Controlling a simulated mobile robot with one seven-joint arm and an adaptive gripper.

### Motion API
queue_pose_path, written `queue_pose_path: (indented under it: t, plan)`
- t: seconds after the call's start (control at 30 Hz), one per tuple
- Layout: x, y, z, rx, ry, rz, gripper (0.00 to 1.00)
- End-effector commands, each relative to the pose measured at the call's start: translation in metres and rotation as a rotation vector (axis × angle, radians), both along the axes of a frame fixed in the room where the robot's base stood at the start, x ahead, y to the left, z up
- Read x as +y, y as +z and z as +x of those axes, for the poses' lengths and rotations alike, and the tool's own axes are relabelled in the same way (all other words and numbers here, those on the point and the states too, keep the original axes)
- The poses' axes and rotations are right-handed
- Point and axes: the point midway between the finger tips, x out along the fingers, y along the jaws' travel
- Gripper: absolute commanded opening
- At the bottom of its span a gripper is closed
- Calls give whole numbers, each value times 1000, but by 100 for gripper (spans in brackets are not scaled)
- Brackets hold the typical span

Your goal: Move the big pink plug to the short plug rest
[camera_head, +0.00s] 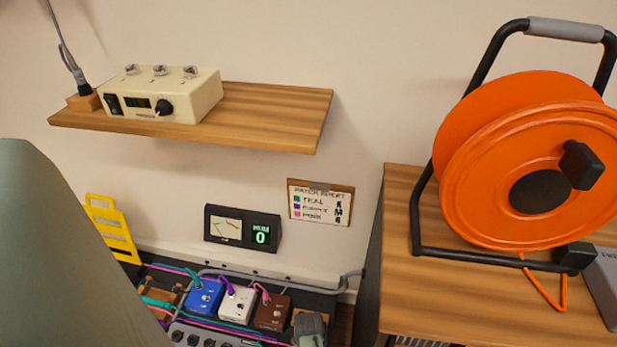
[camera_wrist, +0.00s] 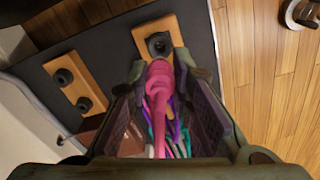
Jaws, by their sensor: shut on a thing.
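My gripper (camera_wrist: 160,105) is shut on the big pink plug (camera_wrist: 158,82), with a dark finger on either side in the wrist view. The plug's far end lies just before a small wooden rest (camera_wrist: 170,24) with one black socket (camera_wrist: 157,44). I cannot tell whether the plug touches the socket. A longer wooden rest (camera_wrist: 70,65) with two black sockets lies to its left. Which is the short plug rest is not marked. In the head view, my gripper (camera_head: 309,326) shows at the bottom, over the right end of the pedal board, and hides the plug there.
Blue (camera_head: 204,296), white (camera_head: 237,304) and brown (camera_head: 272,312) pedals with coloured cables stand left of my gripper. A wooden cabinet (camera_head: 450,308) with an orange cable reel (camera_head: 500,190) stands to the right. A shelf (camera_head: 270,110) holds a cream box (camera_head: 160,95). Bare floor (camera_wrist: 270,80) shows right of the board.

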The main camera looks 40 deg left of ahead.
Motion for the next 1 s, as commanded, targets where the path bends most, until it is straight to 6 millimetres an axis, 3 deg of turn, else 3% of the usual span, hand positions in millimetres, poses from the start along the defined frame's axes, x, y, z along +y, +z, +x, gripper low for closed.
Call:
queue_pose_path:
  t: [1.0]
  plan:
    - [0, -48, 0, 1, 0, 0, 0]
